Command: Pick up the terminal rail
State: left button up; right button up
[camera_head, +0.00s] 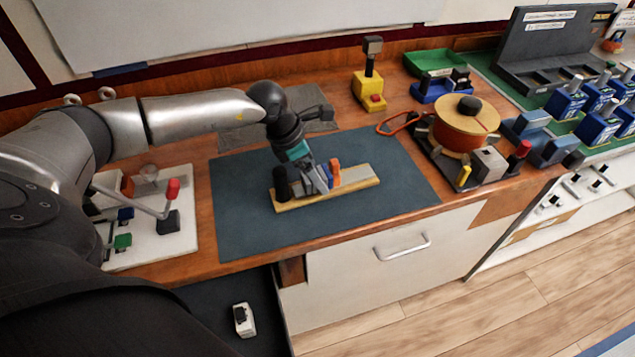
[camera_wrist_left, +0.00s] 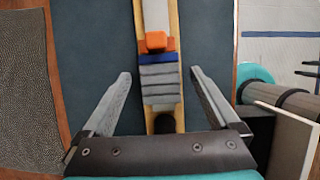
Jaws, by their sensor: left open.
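The terminal rail (camera_head: 355,183) is a light wooden strip lying on the dark blue mat. It carries a black knob (camera_head: 281,184), grey blocks, a blue block and an orange block (camera_head: 335,172). In the left wrist view the rail (camera_wrist_left: 156,15) runs up the middle of the picture, with the grey blocks (camera_wrist_left: 160,83) between my fingers. My left gripper (camera_head: 318,183) is over the rail near its grey blocks. In the left wrist view its fingers (camera_wrist_left: 160,74) are open, one on each side of the rail, with gaps to it. My right gripper is not in view.
The dark mat (camera_head: 240,220) has bare room around the rail. A white board with coloured parts (camera_head: 185,235) lies left. A round spool (camera_head: 465,118), a yellow block (camera_head: 369,90) and a green tray (camera_head: 435,62) stand right and behind. A drawer front (camera_head: 370,265) is below the table edge.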

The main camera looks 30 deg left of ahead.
pick_arm(q)
jog(key=shift+x, duration=1.1)
grip_shut()
jog(key=shift+r, duration=0.1)
